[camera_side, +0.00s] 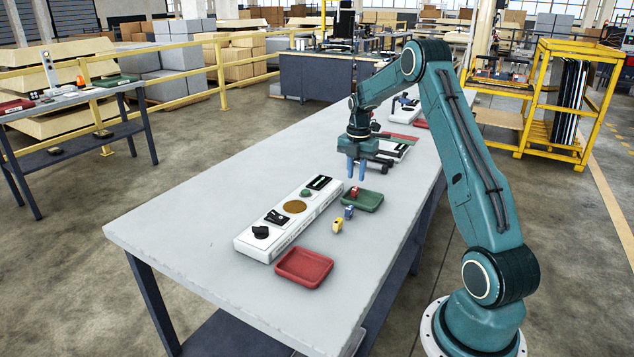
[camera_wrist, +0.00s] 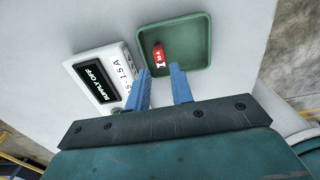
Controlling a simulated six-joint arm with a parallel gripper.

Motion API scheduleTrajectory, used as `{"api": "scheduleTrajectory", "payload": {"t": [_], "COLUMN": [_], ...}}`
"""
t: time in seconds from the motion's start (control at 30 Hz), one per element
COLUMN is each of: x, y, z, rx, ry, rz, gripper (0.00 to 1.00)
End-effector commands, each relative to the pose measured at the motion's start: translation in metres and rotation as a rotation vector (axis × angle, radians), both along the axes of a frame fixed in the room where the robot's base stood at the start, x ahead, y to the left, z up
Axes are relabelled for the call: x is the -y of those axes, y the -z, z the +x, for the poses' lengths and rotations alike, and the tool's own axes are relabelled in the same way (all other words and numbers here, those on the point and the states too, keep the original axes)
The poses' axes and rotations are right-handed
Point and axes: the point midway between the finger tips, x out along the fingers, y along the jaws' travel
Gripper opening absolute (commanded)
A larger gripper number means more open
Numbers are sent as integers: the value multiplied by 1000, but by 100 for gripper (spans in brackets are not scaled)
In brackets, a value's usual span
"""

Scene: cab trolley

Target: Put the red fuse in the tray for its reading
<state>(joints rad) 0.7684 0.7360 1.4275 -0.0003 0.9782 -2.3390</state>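The red fuse (camera_side: 354,192) is in the green tray (camera_side: 371,206), near its back left corner in the side view. In the wrist view the red fuse (camera_wrist: 159,56) lies on the floor of the green tray (camera_wrist: 201,32), with a white marking at one end. My gripper (camera_side: 357,178) is above the tray and apart from the fuse. Its blue fingers (camera_wrist: 160,70) are spread with nothing between them. A red tray (camera_side: 304,267) stands empty at the near end of the table.
A blue fuse (camera_side: 348,212) and a yellow fuse (camera_side: 337,226) stand on the table beside the white panel (camera_side: 266,238). The panel's display (camera_wrist: 97,83) reads "SUPPLY OFF". The table (camera_side: 180,225) is clear at the near left. More equipment stands behind my gripper.

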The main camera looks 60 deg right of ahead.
Motion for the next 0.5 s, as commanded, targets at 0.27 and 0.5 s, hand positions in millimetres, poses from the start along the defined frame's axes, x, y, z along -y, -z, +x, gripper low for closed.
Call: {"api": "scheduleTrajectory", "payload": {"t": [0.27,0.5], "x": [1,0], "y": [-43,-59], "z": [0,0], "rx": [2,1], "ry": [0,0], "rz": [-2,-1], "gripper": [23,23]}}
